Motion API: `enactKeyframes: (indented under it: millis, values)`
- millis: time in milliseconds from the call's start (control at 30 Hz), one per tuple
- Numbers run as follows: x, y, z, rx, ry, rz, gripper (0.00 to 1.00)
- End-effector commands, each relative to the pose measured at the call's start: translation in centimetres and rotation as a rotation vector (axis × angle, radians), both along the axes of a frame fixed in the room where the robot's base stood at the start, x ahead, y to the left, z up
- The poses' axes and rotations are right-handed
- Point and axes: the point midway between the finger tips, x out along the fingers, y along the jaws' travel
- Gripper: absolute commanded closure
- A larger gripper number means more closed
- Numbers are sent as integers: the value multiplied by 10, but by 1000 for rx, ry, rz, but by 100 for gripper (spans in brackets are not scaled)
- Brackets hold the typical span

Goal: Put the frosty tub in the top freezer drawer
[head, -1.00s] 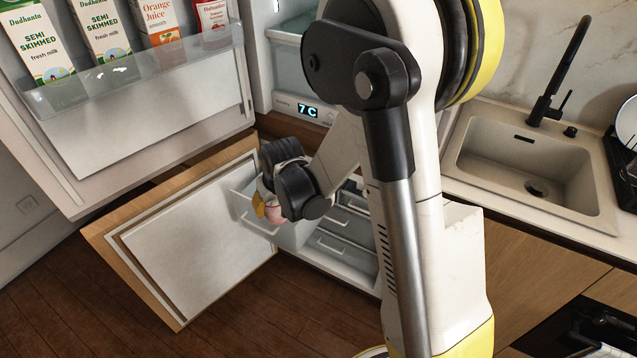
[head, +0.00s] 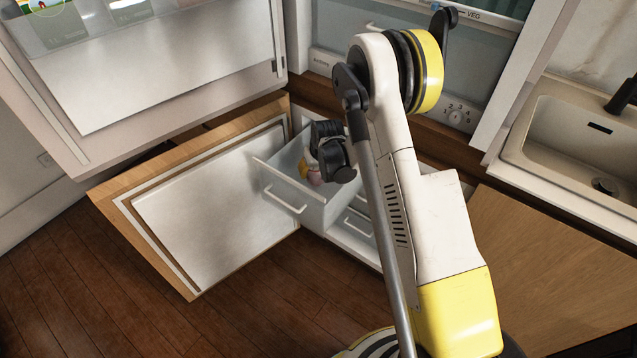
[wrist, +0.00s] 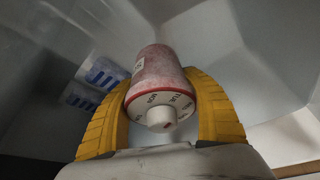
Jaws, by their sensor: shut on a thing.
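The frosty tub (wrist: 160,75) is a frosted pinkish-red cylinder with a white, lettered lid and knob. My gripper (wrist: 165,95) is shut on it, with a yellow finger on each side in the wrist view. In the head view, the tub (head: 315,179) shows as a small pink patch below my gripper (head: 309,173), largely hidden by my wrist. The top freezer drawer (head: 318,211) is pulled out, and my gripper and the tub are inside its opening. I cannot tell whether the tub touches the drawer floor.
The open wooden freezer door (head: 210,215) stands left of the drawer, under the open fridge door (head: 180,70). Closed lower drawers (head: 357,226) sit below. A sink (head: 570,135) is at the right.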

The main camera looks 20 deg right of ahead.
Motion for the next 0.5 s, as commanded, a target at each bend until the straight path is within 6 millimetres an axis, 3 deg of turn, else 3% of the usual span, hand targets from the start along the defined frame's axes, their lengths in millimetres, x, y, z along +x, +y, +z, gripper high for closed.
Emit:
enactKeyframes:
  millis: [33,333,500]
  values:
    - [0,0,-13,0,0,0,88]
    - [0,0,-51,0,0,0,88]
    - [0,0,-55,0,0,0,88]
